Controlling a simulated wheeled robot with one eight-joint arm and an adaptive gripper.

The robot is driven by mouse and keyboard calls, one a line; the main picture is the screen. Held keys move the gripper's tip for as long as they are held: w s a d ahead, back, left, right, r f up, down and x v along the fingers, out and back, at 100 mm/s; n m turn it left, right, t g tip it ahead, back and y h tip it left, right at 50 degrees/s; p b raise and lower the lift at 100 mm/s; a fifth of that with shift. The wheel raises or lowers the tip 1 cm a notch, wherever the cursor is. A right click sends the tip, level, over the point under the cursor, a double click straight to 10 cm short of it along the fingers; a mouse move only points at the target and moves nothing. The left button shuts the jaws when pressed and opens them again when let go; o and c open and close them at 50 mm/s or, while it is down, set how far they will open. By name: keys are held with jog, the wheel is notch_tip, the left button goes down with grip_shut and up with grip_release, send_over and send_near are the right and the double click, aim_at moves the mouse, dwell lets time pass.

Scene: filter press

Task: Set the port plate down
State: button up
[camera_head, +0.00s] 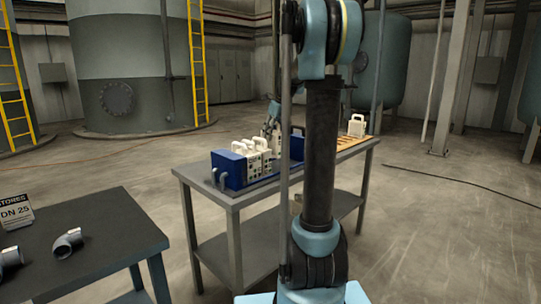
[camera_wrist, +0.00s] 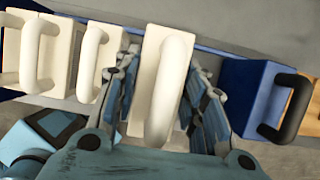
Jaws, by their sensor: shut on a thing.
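My gripper (camera_wrist: 166,72) is shut on a cream plate with a rounded handle (camera_wrist: 168,92), one finger on each side. I take this as the port plate; its face and lower edge are hidden, so I cannot tell whether it rests on anything. In the head view my gripper (camera_head: 271,124) is small, over the blue filter press (camera_head: 228,171), partly behind my arm. Several cream plates (camera_head: 252,152) with handles stand in the press at its left end. In the wrist view such plates (camera_wrist: 90,62) stand left of the held one, with a gap between.
A blue block (camera_wrist: 248,88) with a black handle (camera_wrist: 285,122) stands right of the held plate. One cream plate (camera_head: 356,127) stands on a wooden rack at the bench's right end. A dark table (camera_head: 80,235) at left holds grey pipe elbows (camera_head: 67,242) and a sign (camera_head: 14,213).

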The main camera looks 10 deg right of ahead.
aim_at(272, 145)
jog(key=shift+d+f, duration=0.1)
jog(key=shift+f, duration=3.05)
jog(key=o, duration=1.4)
jog(key=shift+c, duration=0.2)
jog(key=shift+r, duration=0.1)
jog(key=v, duration=1.1)
jog(key=shift+s+d+r, duration=0.1)
jog(key=shift+s+r, duration=0.05)
jog(key=shift+r, duration=0.2)
